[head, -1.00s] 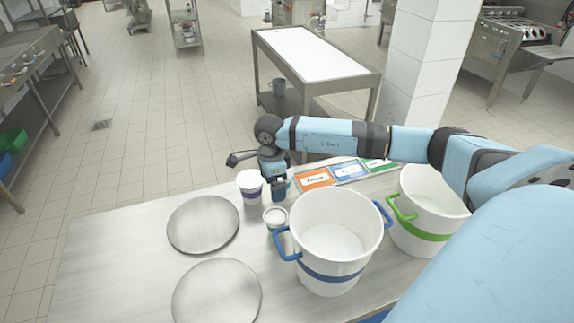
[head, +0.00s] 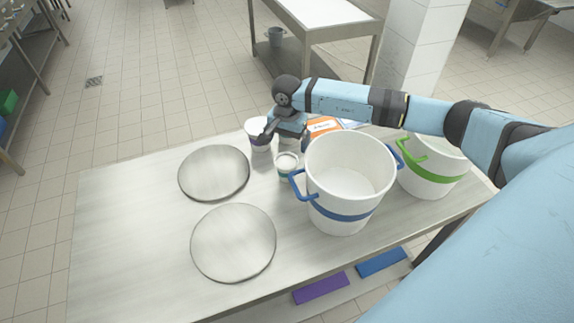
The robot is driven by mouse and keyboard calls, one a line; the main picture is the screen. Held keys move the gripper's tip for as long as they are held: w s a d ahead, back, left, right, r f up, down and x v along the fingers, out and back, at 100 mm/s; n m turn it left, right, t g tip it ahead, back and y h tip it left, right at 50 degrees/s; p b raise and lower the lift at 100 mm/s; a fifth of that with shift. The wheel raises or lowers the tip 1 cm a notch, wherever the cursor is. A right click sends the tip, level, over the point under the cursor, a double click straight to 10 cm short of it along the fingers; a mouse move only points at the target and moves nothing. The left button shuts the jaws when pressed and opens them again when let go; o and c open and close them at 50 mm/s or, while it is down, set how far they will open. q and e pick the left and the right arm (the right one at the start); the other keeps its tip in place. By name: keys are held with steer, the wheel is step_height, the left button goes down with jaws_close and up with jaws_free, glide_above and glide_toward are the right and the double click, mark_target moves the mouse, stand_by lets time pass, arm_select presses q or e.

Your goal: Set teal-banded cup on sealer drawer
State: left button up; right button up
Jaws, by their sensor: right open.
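My right gripper (head: 287,141) is open, its two dark fingers spread left and right, pointing down over the far part of the metal table. A small white cup (head: 287,159) with a dark green or teal band stands upright just in front of it. A pale shape partly shows between and behind the fingers; I cannot tell whether it is another cup. A white cup with a purple band (head: 259,126) stands beside the left finger, partly covered by it. No sealer drawer can be made out. My left gripper is not in view.
A blue-banded bucket (head: 341,216) stands close right of the small cup, with a green-banded bucket (head: 430,187) beyond. Two round metal lids, one far (head: 213,172) and one near (head: 233,243), lie on the table (head: 125,230). An orange card (head: 324,124) lies behind. The table's left side is clear.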

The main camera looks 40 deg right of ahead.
mark_target(286, 160)
step_height(286, 160, down, 2)
steer(key=shift+a+f, duration=0.1)
steer(key=shift+f, duration=0.1)
step_height(286, 160, down, 4)
steer(key=shift+a+f+p, duration=0.1)
steer(key=shift+f+p, duration=0.1)
steer(key=shift+p, duration=0.95)
steer(key=shift+f, duration=0.35)
steer(key=shift+c, duration=0.5)
steer(key=c, duration=0.9)
steer(key=shift+r, duration=0.1)
